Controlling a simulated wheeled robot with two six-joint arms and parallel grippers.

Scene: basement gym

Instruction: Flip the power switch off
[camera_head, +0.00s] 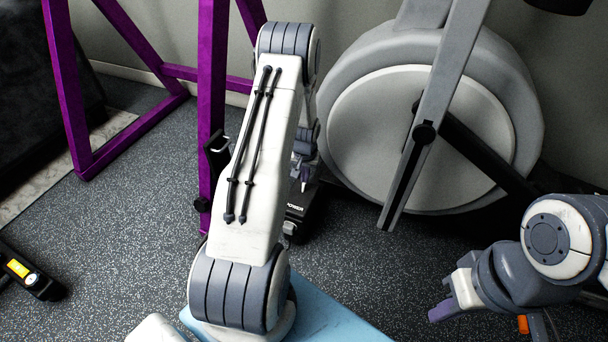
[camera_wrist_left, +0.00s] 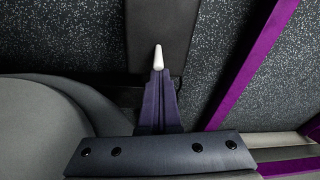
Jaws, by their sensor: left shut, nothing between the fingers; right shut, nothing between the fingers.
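The power switch is a dark box (camera_head: 295,211) on the floor, marked "POWER", partly hidden behind my left arm. In the left wrist view its dark plate (camera_wrist_left: 158,25) carries a white tapered lever (camera_wrist_left: 158,57). My left gripper (camera_head: 304,184) is shut and empty, pointing down over the box. In the left wrist view its fingertips (camera_wrist_left: 158,74) overlap the lever's lower end; I cannot tell whether they touch it. My right gripper (camera_head: 441,310) is shut and empty, low at the right, well apart from the box.
A grey exercise machine with a large round housing (camera_head: 400,135) stands close behind and right of the switch. A purple metal frame (camera_head: 210,100) stands close to its left. Speckled dark floor (camera_head: 120,240) is free at the left. A black bar with a yellow label (camera_head: 28,276) lies at far left.

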